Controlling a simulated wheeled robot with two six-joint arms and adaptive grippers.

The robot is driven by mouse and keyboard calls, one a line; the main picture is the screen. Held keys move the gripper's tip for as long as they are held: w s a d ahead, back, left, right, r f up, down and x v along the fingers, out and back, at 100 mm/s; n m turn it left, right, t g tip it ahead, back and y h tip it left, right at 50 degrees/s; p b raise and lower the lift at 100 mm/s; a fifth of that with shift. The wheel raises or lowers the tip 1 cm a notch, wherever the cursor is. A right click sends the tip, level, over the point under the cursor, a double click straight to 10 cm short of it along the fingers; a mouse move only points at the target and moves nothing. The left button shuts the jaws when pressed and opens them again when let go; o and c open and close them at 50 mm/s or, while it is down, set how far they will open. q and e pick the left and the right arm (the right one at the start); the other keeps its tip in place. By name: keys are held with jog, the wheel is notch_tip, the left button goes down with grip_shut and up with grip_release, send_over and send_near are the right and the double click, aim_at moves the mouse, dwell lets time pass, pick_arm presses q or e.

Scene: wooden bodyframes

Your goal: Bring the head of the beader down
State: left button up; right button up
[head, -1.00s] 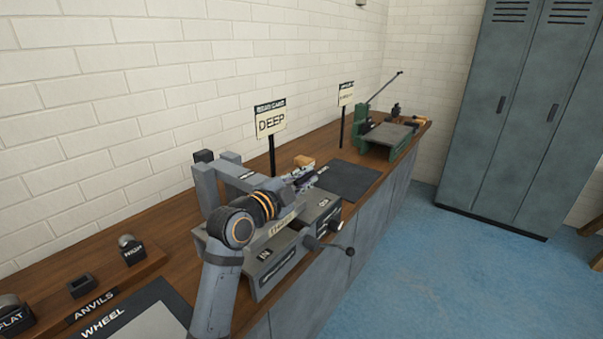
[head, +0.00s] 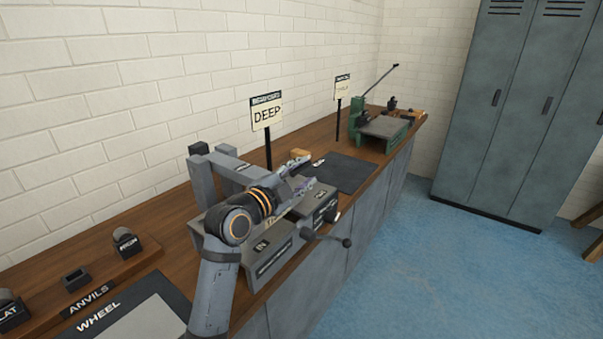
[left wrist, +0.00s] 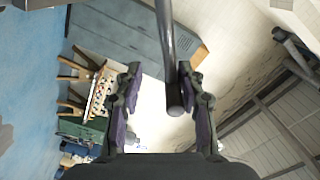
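The beader is the grey machine on the bench, with its flat front body (head: 275,262) and an upright frame (head: 205,185) behind. A crank with dark knobs (head: 330,240) sticks out at its front right. My left arm crosses in front of the beader and hides much of its head. My left gripper (head: 296,180) is over the beader's upper right part. In the left wrist view its two fingers (left wrist: 160,108) are apart. A dark round bar (left wrist: 168,45) reaches down between them, close to the right finger; I cannot tell whether they touch. My right gripper is not in view.
A card reading DEEP (head: 266,112) stands behind the beader. A dark mat (head: 345,172) and a green machine (head: 378,128) lie further along the bench. Anvils on a wooden rack (head: 75,280) are at the left.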

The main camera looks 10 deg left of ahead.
pick_arm(q)
jog(key=shift+r, duration=0.2)
notch_tip(320, 180, up, 10)
jog(key=shift+f, duration=0.1)
jog(key=shift+w, duration=0.1)
dwell(0.3)
